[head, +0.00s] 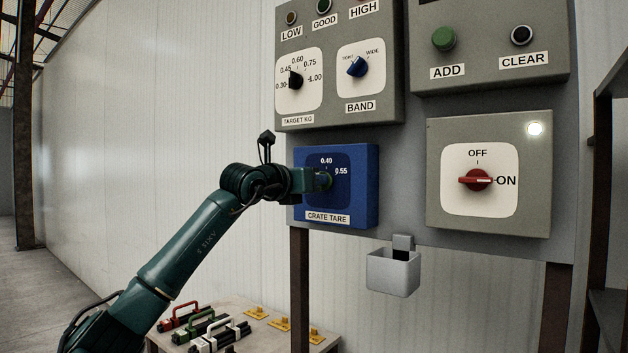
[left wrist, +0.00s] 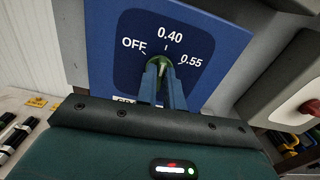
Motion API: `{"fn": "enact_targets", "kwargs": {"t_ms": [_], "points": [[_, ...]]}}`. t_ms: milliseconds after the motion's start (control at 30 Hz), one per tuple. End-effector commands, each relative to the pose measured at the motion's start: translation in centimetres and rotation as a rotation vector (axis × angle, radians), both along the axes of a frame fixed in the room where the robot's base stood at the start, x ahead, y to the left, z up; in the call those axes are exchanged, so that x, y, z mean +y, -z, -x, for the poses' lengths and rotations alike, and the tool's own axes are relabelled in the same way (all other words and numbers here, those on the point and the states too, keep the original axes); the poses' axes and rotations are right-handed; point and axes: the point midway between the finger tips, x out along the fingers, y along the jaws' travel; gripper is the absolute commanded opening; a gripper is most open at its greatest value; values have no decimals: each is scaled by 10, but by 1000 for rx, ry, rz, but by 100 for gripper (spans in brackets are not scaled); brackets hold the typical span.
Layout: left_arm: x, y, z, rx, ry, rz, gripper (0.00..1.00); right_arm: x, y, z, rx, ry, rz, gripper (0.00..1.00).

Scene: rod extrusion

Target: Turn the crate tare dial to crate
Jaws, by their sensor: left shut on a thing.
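The crate tare dial (left wrist: 159,61) is a green knob on a blue box (head: 364,187) labelled CRATE TARE. In the left wrist view its face shows OFF at left, 0.40 at top and 0.55 at right. My left gripper (left wrist: 162,73) is shut on the dial, with one blue finger on each side of it. In the head view my left gripper (head: 317,181) reaches the box from the left and hides part of the dial face, including OFF. I cannot tell which mark the dial points to. My right gripper is not in view.
Above the box is a grey panel (head: 385,108) with TARGET KG and BAND dials. To the right is a box with a red switch (head: 478,180) towards ON. A small grey bin (head: 393,274) hangs below. A low table (head: 262,336) holds several tools.

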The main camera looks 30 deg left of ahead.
Motion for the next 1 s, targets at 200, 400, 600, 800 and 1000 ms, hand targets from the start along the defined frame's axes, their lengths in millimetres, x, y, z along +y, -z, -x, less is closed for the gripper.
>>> {"fn": "enact_targets", "kwargs": {"t_ms": [200, 400, 600, 800, 1000], "points": [[-1, 1, 0, -1, 0, -52, 0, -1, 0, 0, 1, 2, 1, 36], [-1, 2, 0, -2, 1, -65, 0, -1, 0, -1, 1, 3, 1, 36], [-1, 2, 0, -2, 1, -64, 0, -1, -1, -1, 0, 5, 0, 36], [-1, 1, 0, -2, 1, -63, 19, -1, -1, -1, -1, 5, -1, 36], [0, 1, 0, -4, 0, -63, 31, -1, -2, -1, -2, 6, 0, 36]]}}
